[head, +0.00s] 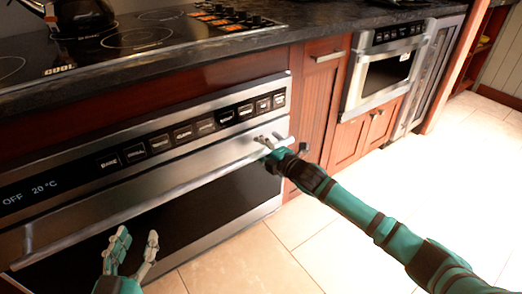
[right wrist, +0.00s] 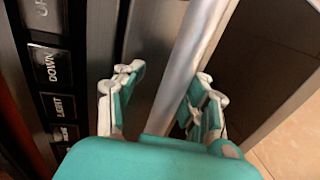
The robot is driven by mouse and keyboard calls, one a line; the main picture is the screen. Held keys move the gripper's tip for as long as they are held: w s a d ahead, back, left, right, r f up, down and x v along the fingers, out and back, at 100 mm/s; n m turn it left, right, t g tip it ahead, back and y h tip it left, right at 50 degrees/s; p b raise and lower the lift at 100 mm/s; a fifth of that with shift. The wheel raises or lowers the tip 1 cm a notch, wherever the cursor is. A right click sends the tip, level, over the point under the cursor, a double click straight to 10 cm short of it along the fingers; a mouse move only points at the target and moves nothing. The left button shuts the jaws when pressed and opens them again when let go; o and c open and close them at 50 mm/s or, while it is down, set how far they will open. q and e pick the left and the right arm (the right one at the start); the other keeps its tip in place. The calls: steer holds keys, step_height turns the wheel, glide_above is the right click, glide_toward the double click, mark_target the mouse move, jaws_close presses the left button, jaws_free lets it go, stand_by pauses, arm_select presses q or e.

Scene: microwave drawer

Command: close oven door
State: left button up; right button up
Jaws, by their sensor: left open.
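The oven door (head: 222,198), steel with dark glass, is below the control panel in the head view. It looks shut or nearly so; I cannot tell if a small gap is left. Its long bar handle (head: 165,190) runs along the top and also shows in the right wrist view (right wrist: 192,62). My right gripper (head: 268,141) is at the handle's right end. In the right wrist view its two fingers (right wrist: 165,100) are spread, with the bar running between them. My left gripper (head: 133,250) is open and empty in front of the door's lower left part.
The control panel (head: 178,132) with several buttons is above the door. A dark counter (head: 255,38) with a cooktop and a kettle is above that. A wooden cabinet (head: 318,95) and a microwave drawer (head: 385,70) stand to the right. The tiled floor (head: 320,235) is clear.

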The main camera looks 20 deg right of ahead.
steer(key=shift+o, duration=0.4)
steer(key=shift+f, duration=0.25)
steer(key=shift+s, duration=0.15)
steer(key=shift+s+d, duration=0.1)
steer(key=shift+s, duration=0.15)
steer(key=v, duration=1.1)
steer(key=shift+r, duration=0.25)
steer(key=shift+s, duration=0.15)
